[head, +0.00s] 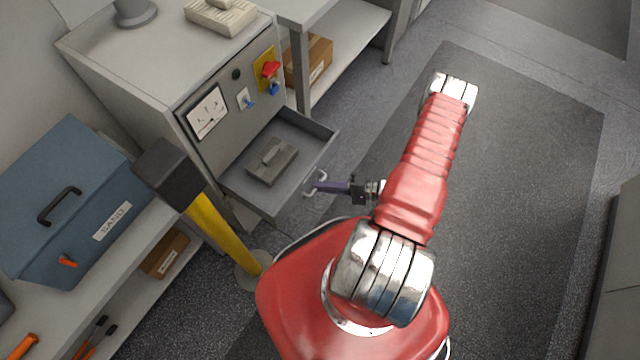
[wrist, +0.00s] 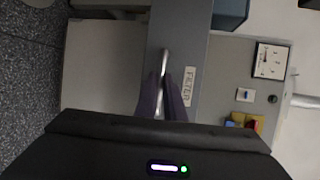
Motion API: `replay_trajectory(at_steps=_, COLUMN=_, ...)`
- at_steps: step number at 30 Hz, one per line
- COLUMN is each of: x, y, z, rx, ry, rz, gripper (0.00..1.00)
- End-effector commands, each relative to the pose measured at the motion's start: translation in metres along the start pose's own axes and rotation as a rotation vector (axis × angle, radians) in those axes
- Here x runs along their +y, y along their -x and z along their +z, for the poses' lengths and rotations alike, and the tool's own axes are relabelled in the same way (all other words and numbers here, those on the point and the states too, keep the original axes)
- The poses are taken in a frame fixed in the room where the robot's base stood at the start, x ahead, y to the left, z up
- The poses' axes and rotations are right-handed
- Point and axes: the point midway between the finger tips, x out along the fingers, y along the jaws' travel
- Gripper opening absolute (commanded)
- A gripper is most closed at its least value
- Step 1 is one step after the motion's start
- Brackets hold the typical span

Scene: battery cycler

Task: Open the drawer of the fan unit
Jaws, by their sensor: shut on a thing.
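The fan unit (head: 170,85) is a grey cabinet at the upper left of the head view, with a dial, switches and a red knob on its front. Its drawer (head: 300,185) stands out from the front, open, with a dark grey flat block (head: 272,160) inside. My gripper (head: 322,186) is at the drawer's front, its purple fingers shut on the drawer handle (head: 312,190). In the wrist view the fingers (wrist: 163,98) close around the metal handle bar (wrist: 164,62), beside a label reading FILTER (wrist: 188,86).
A yellow post with a black top (head: 205,215) stands left of the drawer. A blue box labelled SAND (head: 75,200) sits on a shelf at the left. A table with a cardboard box (head: 308,60) is behind. Dark matting (head: 520,150) to the right is clear.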

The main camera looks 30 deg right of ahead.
Motion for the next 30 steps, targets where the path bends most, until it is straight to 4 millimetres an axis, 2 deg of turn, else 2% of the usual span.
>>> replay_trajectory(at_steps=10, x=0.0031, y=-0.0026, z=0.0046, rx=-0.011, ry=-0.004, rz=0.008, gripper=0.00)
replay_trajectory(at_steps=11, x=0.0031, y=-0.0027, z=0.0046, rx=-0.011, ry=-0.004, rz=0.008, gripper=0.10)
replay_trajectory(at_steps=18, x=0.0017, y=-0.0023, z=0.0030, rx=-0.009, ry=-0.002, rz=0.005, gripper=0.27)
replay_trajectory(at_steps=30, x=0.0007, y=0.0031, z=0.0010, rx=-0.005, ry=0.000, rz=0.004, gripper=0.28)
